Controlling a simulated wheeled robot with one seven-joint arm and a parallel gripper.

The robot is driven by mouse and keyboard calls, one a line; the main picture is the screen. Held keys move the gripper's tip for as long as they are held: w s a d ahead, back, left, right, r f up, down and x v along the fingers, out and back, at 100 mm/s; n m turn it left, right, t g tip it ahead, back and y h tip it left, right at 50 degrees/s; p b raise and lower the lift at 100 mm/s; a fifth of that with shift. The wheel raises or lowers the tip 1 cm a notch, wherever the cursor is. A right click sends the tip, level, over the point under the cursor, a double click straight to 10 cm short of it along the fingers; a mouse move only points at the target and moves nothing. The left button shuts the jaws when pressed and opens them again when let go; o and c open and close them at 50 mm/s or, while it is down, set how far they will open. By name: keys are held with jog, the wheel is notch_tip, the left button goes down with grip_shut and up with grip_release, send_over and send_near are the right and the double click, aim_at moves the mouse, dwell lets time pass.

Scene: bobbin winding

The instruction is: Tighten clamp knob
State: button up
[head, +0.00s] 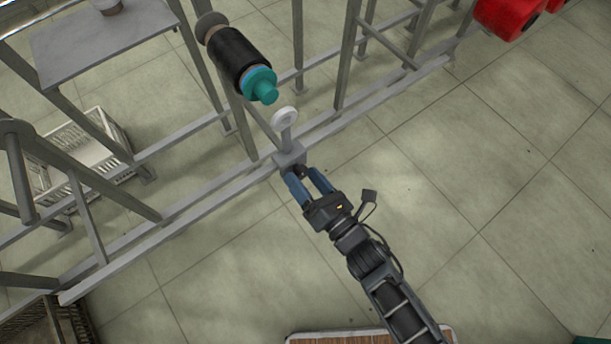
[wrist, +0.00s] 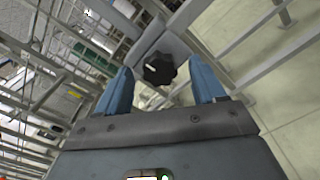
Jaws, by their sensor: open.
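The clamp knob (wrist: 160,68) is black and lobed with a white mark on its face, and sits on a grey clamp block in the wrist view. In the head view the clamp block (head: 289,157) sits on the frame's rail, below a white ring guide on a short post (head: 285,118). The knob shows there only as a small dark part (head: 302,171) by the fingertips. My gripper (head: 305,177) is open, its blue fingers pointing at the block. In the wrist view my gripper (wrist: 165,88) has its fingers on either side of the knob, with visible gaps. Contact is not visible.
A black bobbin with a teal end (head: 243,62) is on the frame above the clamp. Grey rails and posts (head: 347,55) surround it. A white crate (head: 85,160) lies left, and red spools (head: 510,15) are at upper right. The floor to the right is clear.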

jog(key=shift+w+a, duration=0.2)
jog(key=c, duration=1.1)
